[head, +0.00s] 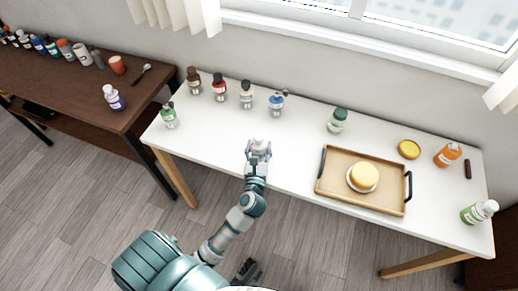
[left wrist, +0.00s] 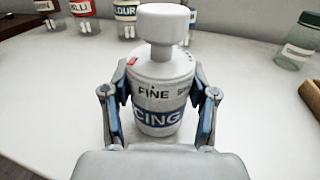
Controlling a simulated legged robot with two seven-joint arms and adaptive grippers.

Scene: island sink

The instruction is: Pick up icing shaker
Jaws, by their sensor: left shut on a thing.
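The icing shaker is a white bottle with a white knob-like cap and a blue band reading "CING"; it fills the middle of the left wrist view (left wrist: 158,85). In the head view the shaker (head: 259,143) is small and pale, near the front middle of the white table. My left gripper (head: 258,154) is shut on the shaker, with one finger on each side of it in the left wrist view (left wrist: 160,105). The shaker stands upright. I cannot tell whether its base touches the table.
The white table (head: 225,150) is clear around the shaker. Several bottles, including a blue-labelled one (head: 277,103), stand along the back. A tray (head: 333,192) with a round yellow cake (head: 364,176) lies to the right. A green-capped jar (head: 337,121) stands behind it.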

